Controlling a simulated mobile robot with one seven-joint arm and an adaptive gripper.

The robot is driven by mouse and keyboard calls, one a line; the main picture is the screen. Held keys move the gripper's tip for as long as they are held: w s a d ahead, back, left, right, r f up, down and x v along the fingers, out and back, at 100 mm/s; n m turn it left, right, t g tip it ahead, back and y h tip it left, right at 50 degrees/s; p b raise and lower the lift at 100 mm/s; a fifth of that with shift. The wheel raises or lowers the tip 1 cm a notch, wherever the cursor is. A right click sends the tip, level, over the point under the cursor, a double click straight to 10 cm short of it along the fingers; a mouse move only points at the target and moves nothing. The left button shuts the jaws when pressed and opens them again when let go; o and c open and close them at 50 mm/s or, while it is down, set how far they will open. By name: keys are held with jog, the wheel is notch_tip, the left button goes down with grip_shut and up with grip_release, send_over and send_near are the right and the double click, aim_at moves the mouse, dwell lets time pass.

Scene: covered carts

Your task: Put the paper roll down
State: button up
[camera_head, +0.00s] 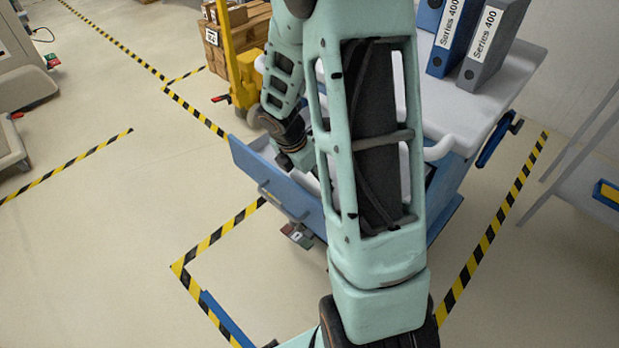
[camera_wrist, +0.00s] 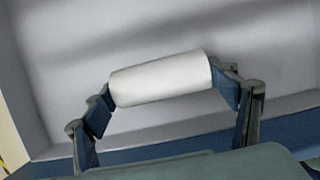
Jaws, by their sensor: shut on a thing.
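The white paper roll (camera_wrist: 160,79) lies across the wrist view, slightly tilted. My gripper (camera_wrist: 162,85) is shut on it, with one finger at each end. Behind the roll is the pale inside of a drawer (camera_wrist: 225,40). Whether the roll touches the drawer bottom I cannot tell. In the camera_head view, the blue drawer front (camera_head: 262,185) stands out from the cart, and my gripper (camera_head: 300,158) is over the open drawer. The roll is not visible there; my arm blocks much of the drawer.
The cart's white top (camera_head: 513,75) carries blue and grey binders (camera_head: 492,42) at the upper right. Boxes and a yellow pallet jack (camera_head: 237,60) stand behind.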

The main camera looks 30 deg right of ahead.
jog(key=o, duration=1.4)
jog(key=p+v, duration=1)
jog(key=v, duration=0.2)
jog(key=shift+r+p, duration=0.15)
jog(key=shift+p, duration=0.15)
